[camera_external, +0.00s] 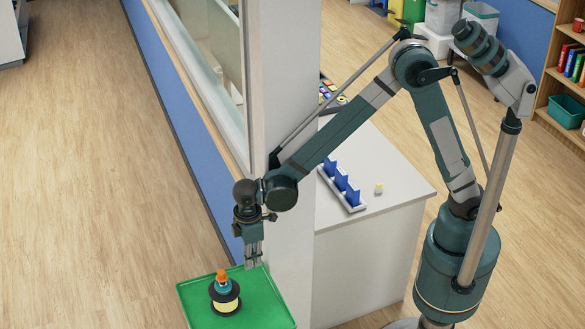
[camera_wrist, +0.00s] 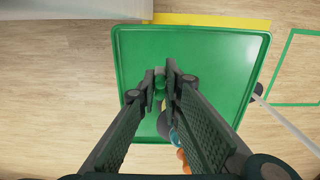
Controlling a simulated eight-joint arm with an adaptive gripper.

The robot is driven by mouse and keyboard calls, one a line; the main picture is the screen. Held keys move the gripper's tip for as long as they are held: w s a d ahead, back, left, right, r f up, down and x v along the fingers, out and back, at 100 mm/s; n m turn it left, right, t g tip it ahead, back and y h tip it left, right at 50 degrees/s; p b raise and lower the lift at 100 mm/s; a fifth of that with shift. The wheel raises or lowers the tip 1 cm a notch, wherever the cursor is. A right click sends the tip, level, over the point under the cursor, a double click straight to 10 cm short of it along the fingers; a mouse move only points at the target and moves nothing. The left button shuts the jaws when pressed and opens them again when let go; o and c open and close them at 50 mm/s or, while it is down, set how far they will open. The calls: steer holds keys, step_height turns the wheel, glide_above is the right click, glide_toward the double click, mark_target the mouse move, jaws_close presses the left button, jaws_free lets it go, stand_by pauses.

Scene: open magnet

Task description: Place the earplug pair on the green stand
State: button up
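The green stand (camera_external: 270,303), a flat square tray with a raised rim, is at the bottom of the external view. It fills the middle of the wrist view (camera_wrist: 222,50). My gripper (camera_external: 253,262) points down above its back right part. In the wrist view its two fingertips (camera_wrist: 161,80) are close together, with a small green piece (camera_wrist: 160,84) between them. I cannot tell whether this is the earplug pair or whether the fingers press on it. A black spool-like object with a yellow band (camera_external: 225,297) and a teal and orange top stands on the tray, left of my gripper.
A white wall post (camera_external: 283,150) stands close behind my gripper. The white counter (camera_external: 395,165) to the right holds a rack with blue uprights (camera_external: 341,183) and a small yellow-and-white item (camera_external: 378,188). Wooden floor lies free at left.

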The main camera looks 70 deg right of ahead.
glide_above(253, 285)
steer(key=shift+d+f+b, duration=0.1)
steer(key=shift+f+b, duration=0.35)
steer(key=shift+f, duration=2.7)
steer(key=shift+f, duration=1.85)
steer(key=shift+s+f+b, duration=0.1)
steer(key=shift+f+b, duration=0.05)
steer(key=shift+b, duration=0.25)
steer(key=o, duration=0.4)
steer(key=shift+c, duration=0.2)
steer(key=shift+o, duration=1.3)
steer(key=shift+r, duration=0.2)
steer(key=shift+r+p, duration=0.95)
steer(key=shift+r, duration=5)
